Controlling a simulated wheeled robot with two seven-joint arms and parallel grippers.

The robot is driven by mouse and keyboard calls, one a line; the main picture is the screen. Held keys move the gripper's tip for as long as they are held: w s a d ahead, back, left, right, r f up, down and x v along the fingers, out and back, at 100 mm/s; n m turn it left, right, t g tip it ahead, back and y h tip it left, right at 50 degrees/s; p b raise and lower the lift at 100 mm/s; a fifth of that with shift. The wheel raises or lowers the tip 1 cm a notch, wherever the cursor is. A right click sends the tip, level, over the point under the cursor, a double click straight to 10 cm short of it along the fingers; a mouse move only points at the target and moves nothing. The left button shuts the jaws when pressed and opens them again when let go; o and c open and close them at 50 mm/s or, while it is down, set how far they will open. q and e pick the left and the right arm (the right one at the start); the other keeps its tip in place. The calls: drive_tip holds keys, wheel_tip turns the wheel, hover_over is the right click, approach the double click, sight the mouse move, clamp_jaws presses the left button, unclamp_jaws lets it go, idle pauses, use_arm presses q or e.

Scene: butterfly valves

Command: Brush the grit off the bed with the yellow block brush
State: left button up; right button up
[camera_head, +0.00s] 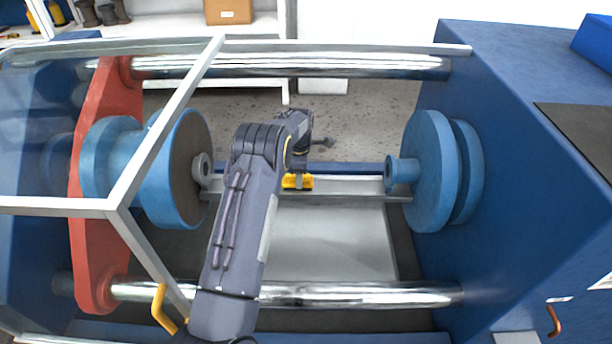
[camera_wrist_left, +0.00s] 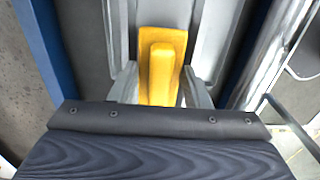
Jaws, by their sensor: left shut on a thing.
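The yellow block brush (camera_head: 304,184) is at the grey bed between the two blue flanged discs, near the bed's back edge. My left gripper (camera_head: 299,178) is over it, with the arm reaching in from the front. In the left wrist view, my left gripper's fingers (camera_wrist_left: 160,92) are shut on the brush (camera_wrist_left: 161,38), one on each side of its raised grip. The grey bed (camera_head: 325,244) lies below; part of it also shows in the left wrist view (camera_wrist_left: 205,35). I cannot make out any grit on it. My right gripper is not in view.
Polished bars cross at the back (camera_head: 385,66) and front (camera_head: 370,294). A left blue disc (camera_head: 190,160) and red plate (camera_head: 95,240) stand behind a clear framed guard (camera_head: 118,210). A right blue disc (camera_head: 428,165) adjoins the blue housing (camera_head: 520,190).

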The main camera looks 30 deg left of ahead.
use_arm(q)
drive_tip(key=shift+s+a, duration=0.75)
drive_tip(key=shift+a, duration=0.65)
drive_tip(key=shift+s+a, duration=0.8)
drive_tip(key=shift+a, duration=0.55)
drive_tip(key=shift+s+a, duration=0.75)
drive_tip(key=shift+a, duration=0.65)
wheel_tip(320, 180, up, 8)
drive_tip(key=p, duration=0.5)
drive_tip(key=shift+d, duration=0.15)
drive_tip(key=s+d+m, duration=0.4)
drive_tip(key=d+m, duration=0.4)
drive_tip(key=d, duration=0.1)
drive_tip(key=s+d+m, duration=0.4)
drive_tip(key=d+m, duration=0.4)
drive_tip(key=d, duration=0.1)
drive_tip(key=s+d+m, duration=0.5)
drive_tip(key=d+m, duration=0.2)
drive_tip(key=d, duration=0.2)
drive_tip(key=shift+d+m+p, duration=0.25)
drive_tip(key=shift+m+p, duration=0.1)
drive_tip(key=shift+m, duration=0.05)
